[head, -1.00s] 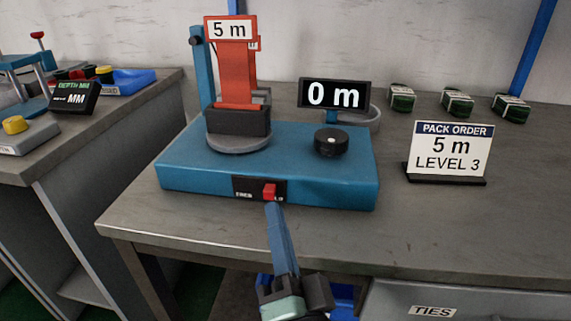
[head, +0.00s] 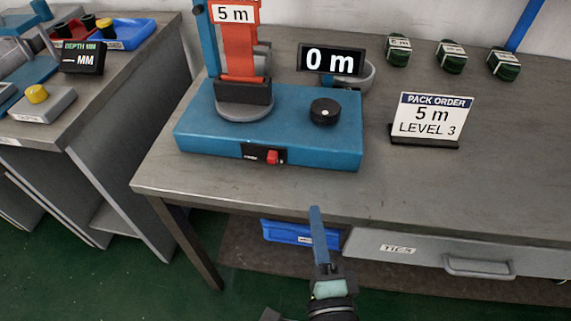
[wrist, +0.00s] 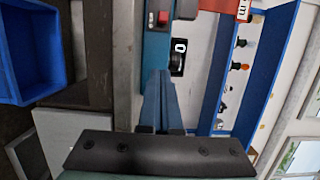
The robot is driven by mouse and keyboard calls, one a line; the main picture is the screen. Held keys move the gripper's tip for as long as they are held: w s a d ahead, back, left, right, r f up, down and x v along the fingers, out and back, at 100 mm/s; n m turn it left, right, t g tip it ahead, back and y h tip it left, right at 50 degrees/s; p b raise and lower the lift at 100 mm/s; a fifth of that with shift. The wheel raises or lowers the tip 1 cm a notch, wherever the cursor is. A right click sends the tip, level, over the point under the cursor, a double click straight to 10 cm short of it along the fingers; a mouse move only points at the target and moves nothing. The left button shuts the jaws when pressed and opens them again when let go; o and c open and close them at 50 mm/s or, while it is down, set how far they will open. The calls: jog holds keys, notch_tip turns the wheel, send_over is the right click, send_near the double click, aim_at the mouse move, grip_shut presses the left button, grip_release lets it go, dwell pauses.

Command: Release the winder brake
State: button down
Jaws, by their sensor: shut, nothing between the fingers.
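The blue winder base (head: 200,130) sits on the bench. On its front face, a small dark plate (head: 250,151) carries a red brake switch (head: 272,157), right of the plate's middle. The lettering is too small to read now. The switch also shows at the top of the wrist view (wrist: 163,18). My gripper (head: 314,209) is shut and empty, its narrow blue fingers pointing toward the bench, just in front of the bench edge and apart from the switch. In the wrist view the fingers (wrist: 158,75) point up toward the winder.
The winder display (head: 331,60) reads 0 m, and a black knob (head: 324,111) is on the base. A pack order sign (head: 430,118) stands to the right. A blue bin (head: 290,234) and the TIES drawer (head: 430,254) are under the bench top. The bench front is clear.

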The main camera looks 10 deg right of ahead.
aim_at(273, 157)
jog(key=w+p, duration=0.2)
jog(key=w, duration=0.8)
jog(key=shift+w+r, duration=0.15)
jog(key=shift+w, duration=0.1)
jog(key=a+p, duration=0.2)
jog(key=shift+w+a, duration=0.2)
jog(key=shift+a, duration=0.1)
jog(key=shift+w+a, duration=0.1)
jog(key=shift+a, duration=0.45)
